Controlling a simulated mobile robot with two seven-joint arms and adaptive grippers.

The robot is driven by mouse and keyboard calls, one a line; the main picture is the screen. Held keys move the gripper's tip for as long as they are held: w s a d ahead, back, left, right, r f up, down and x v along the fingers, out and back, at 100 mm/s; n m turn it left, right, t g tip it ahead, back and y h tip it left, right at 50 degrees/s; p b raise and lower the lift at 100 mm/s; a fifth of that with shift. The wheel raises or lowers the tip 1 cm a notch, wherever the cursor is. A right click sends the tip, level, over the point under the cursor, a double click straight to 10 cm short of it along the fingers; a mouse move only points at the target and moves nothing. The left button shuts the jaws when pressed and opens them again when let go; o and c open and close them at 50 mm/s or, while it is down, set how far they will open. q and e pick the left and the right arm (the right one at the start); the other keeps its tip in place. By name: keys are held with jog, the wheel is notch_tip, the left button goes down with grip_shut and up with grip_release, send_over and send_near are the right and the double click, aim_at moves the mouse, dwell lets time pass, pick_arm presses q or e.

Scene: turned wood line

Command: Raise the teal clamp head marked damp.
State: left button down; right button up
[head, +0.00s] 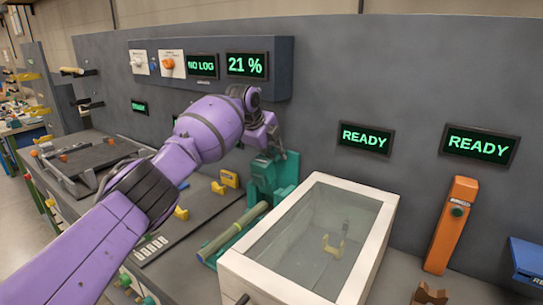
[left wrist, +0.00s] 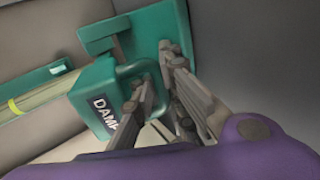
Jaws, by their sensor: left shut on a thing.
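The teal clamp head (head: 264,170) stands by the grey back panel in the head view, left of the glass-lidded box. In the left wrist view the clamp head (left wrist: 88,92) shows a dark label whose visible letters read DAMP, and a teal loop handle (left wrist: 135,68). My left gripper (left wrist: 158,76) is shut on this handle. In the head view my left gripper (head: 268,143) is at the top of the clamp, partly hidden by its own wrist. My right gripper is in neither view.
A pale rod (head: 235,232) lies in a teal holder beside the clamp. The white-framed glass-lidded box (head: 310,235) is close on the right. Screens on the panel read NO LOG, 21 % (head: 247,65) and READY (head: 365,138). An orange post (head: 450,225) stands farther right.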

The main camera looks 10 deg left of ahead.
pick_arm(q)
jog(key=shift+w+r, duration=0.2)
jog(key=shift+r, duration=0.2)
jog(key=c, duration=2.1)
grip_release()
jog(key=shift+f, duration=0.3)
jog(key=v, duration=1.2)
jog(key=shift+s, duration=0.1)
